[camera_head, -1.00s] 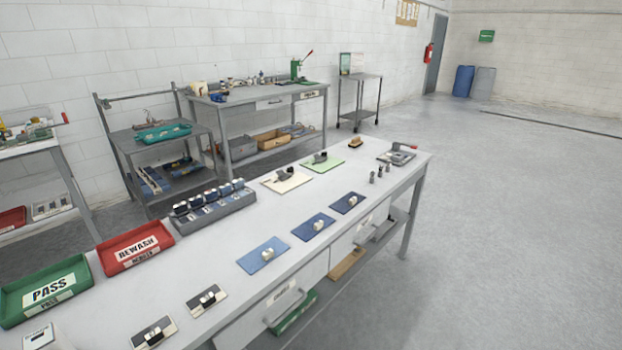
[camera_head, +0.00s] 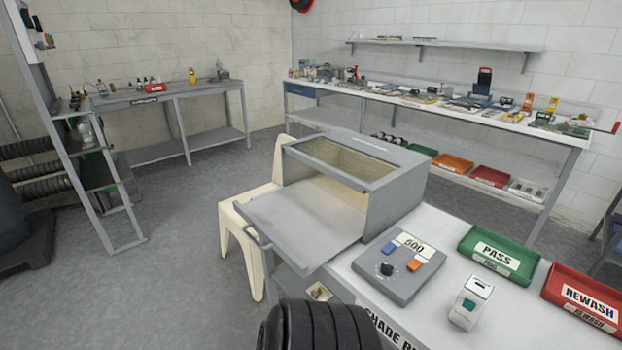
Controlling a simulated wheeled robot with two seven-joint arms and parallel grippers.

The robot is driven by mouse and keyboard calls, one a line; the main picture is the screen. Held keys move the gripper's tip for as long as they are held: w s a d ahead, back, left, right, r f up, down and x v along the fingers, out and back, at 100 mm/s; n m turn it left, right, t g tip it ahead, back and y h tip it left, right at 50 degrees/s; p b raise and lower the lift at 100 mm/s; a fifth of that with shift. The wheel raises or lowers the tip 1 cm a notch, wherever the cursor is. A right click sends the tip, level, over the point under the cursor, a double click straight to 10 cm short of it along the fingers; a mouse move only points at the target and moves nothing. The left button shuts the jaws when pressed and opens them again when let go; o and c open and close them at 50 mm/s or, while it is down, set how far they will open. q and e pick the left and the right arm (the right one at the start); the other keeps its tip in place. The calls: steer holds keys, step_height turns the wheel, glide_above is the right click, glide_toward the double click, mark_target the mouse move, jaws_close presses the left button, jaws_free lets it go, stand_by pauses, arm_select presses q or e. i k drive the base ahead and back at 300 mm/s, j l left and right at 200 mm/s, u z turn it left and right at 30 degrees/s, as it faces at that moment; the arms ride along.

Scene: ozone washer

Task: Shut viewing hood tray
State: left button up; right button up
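The viewing hood (camera_head: 395,197) is a grey box with a tinted glass window in its top, standing on the near end of the white table. Its front on the left side is open, with a pale lit interior. The flat grey viewing hood tray (camera_head: 295,218) sticks well out of this opening toward the left, past the table's end. A bar-like handle (camera_head: 254,235) runs along the tray's outer edge. Neither of my grippers is in view.
A cream chair (camera_head: 243,262) stands close behind the tray. A grey control box (camera_head: 398,264), a small white device (camera_head: 471,301), a green PASS tray (camera_head: 525,262) and a red REWASH tray (camera_head: 557,289) are on the table. A black ribbed shape (camera_head: 320,325) fills the bottom centre.

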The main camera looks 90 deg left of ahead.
mark_target(307, 225)
steer(key=u, duration=3.1)
